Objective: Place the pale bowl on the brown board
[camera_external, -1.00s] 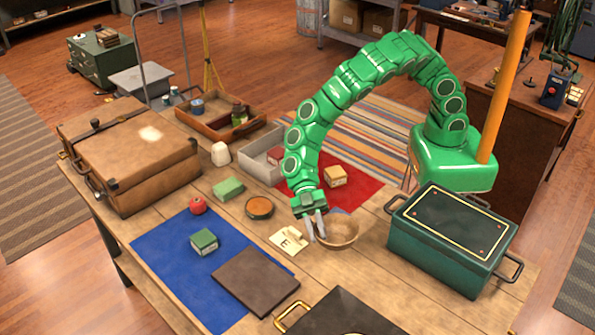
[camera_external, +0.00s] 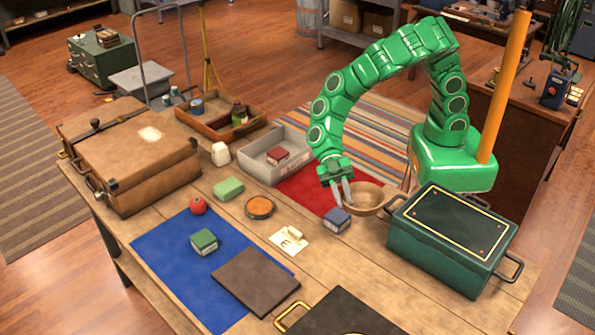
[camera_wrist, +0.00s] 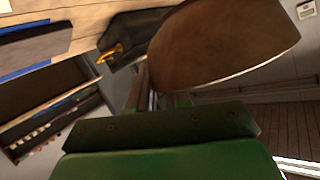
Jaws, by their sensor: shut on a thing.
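The pale bowl (camera_external: 369,199) is a tan, round bowl right of my gripper (camera_external: 343,194), near the back edge of the table. My gripper's fingers are shut on its left rim. The bowl looks raised above the table, though its exact height is hard to judge. In the wrist view the bowl (camera_wrist: 225,45) fills the upper right, and the fingers meet its edge. The brown board (camera_external: 256,281) lies flat and empty, partly on the blue mat (camera_external: 170,255), in front and to the left of the bowl. It also shows in the wrist view (camera_wrist: 38,43).
A blue box (camera_external: 337,221) stands just below my gripper, beside a card (camera_external: 289,241). A green chest (camera_external: 448,245) is close on the right. A black case (camera_external: 345,315) lies right of the board. A green box (camera_external: 204,241) is on the mat.

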